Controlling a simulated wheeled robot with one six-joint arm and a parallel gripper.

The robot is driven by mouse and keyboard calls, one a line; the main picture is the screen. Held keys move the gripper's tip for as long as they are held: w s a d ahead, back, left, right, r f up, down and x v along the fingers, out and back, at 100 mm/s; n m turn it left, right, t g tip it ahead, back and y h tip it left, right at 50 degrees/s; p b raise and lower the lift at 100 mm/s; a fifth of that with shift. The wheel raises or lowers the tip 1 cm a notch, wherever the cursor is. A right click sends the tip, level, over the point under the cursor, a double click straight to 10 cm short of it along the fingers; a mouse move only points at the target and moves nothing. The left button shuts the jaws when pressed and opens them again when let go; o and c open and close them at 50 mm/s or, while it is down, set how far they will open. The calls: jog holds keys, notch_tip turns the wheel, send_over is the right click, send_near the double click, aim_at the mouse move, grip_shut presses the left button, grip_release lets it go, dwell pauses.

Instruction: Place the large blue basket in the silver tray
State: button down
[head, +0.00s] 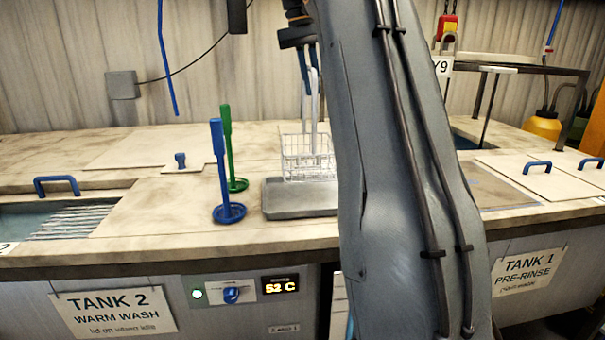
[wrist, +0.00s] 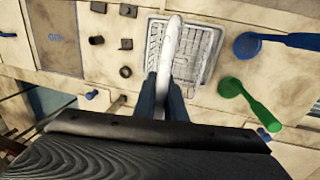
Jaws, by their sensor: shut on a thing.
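A pale wire basket (head: 308,158) with a tall white handle hangs or stands over the silver tray (head: 300,203) on the counter. It looks white-grey rather than blue. My gripper (head: 312,88) is shut on the handle, above the basket. In the wrist view the white handle (wrist: 172,45) runs between the dark fingers of my gripper (wrist: 163,88). The basket's mesh lies within the outline of the tray (wrist: 218,42) there. I cannot tell whether the basket's bottom touches the tray. My arm hides the area right of the basket in the head view.
A blue paddle (head: 229,212) and a green paddle (head: 237,184) stand upright just left of the tray. Tank 2's opening (head: 60,220) is at the left. A lid with a blue handle (head: 537,167) is at the right. The counter's front edge is close to the tray.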

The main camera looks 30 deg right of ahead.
notch_tip(320, 180, down, 9)
jog(key=p, duration=0.3)
jog(key=shift+f, duration=0.3)
jog(key=c, duration=1.8)
grip_release()
jog(key=shift+w+a+r+b, duration=0.15)
jog(key=shift+a+r+b, duration=0.4)
jog(key=shift+r, duration=1.45)
jog(key=shift+w+a+r+b, duration=0.2)
jog(key=shift+r+b, duration=0.55)
jog(key=shift+r, duration=1.25)
jog(key=shift+w+a+r+b, duration=0.1)
jog(key=shift+a+r+b, duration=0.45)
jog(key=shift+r, duration=1.45)
jog(key=shift+s+d, duration=0.1)
jog(key=shift+d, duration=0.1)
